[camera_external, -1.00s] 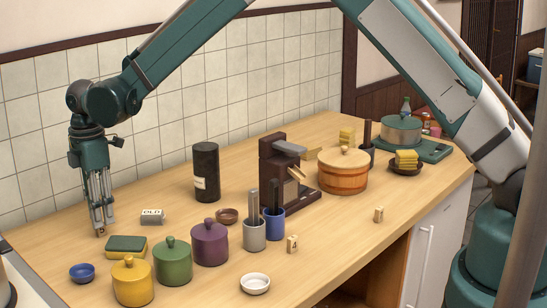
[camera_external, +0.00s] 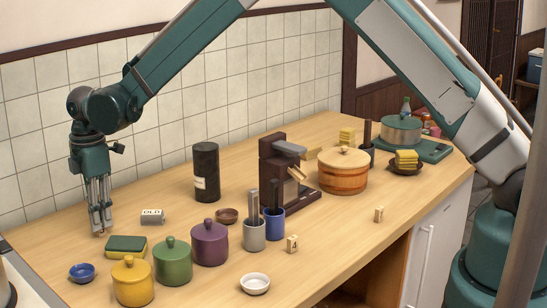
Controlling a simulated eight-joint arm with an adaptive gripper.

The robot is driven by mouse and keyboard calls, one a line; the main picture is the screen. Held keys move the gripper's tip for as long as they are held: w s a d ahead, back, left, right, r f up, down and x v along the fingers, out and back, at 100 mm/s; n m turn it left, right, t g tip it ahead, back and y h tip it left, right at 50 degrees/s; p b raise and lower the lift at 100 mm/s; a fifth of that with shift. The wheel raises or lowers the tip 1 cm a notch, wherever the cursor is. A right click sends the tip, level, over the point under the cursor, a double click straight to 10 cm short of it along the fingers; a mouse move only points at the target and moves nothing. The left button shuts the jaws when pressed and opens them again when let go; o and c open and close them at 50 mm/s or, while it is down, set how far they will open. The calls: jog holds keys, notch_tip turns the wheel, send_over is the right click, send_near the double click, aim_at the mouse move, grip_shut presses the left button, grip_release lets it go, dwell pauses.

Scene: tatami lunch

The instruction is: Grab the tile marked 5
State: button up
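My gripper (camera_external: 101,230) points straight down at the far left of the counter, close to the tiled wall, with its fingertips at about counter height. A tiny brownish piece (camera_external: 101,234) shows at the fingertips; I cannot tell whether it is a tile or whether the fingers hold it. One small light wooden tile (camera_external: 292,244) stands near the front edge, right of the grey cup. Another small wooden tile (camera_external: 379,214) stands farther right. Both have dark marks, too small to read surely, so I cannot tell which tile bears a 5.
Yellow (camera_external: 133,283), green (camera_external: 172,262) and purple (camera_external: 210,243) lidded jars stand in front. A black canister (camera_external: 206,172) stands behind. The counter between the two tiles is clear.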

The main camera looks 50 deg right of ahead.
dwell(0.3)
notch_tip(320, 180, up, 10)
dwell(0.7)
jog(key=shift+d, duration=0.1)
dwell(0.4)
